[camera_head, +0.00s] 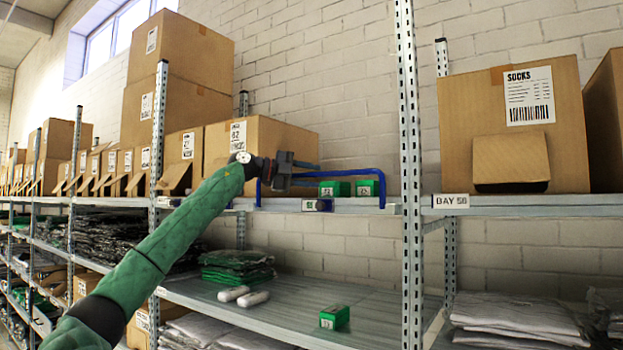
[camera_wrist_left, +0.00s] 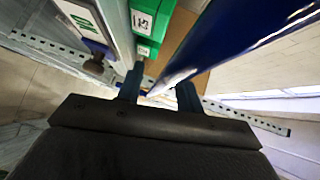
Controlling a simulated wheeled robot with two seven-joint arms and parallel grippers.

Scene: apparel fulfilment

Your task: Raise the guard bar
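The blue guard bar (camera_head: 350,170) runs along the front of the upper shelf, with its ends bent down toward the shelf edge. It crosses the left wrist view (camera_wrist_left: 225,48) from upper right to the fingertips. My left gripper (camera_head: 314,171) is at the bar's left part, fingers pointing right. Its two fingers (camera_wrist_left: 158,90) stand apart, and the bar shows in line with the gap. I cannot tell whether either finger touches it. My right gripper is not in view.
Green boxes (camera_head: 335,188) stand behind the bar, beside a large carton (camera_head: 275,143). A metal upright (camera_head: 410,150) is to the right. The lower shelf (camera_head: 375,318) holds a green box (camera_head: 334,317), two white rolls (camera_head: 254,299) and packed garments (camera_head: 236,267).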

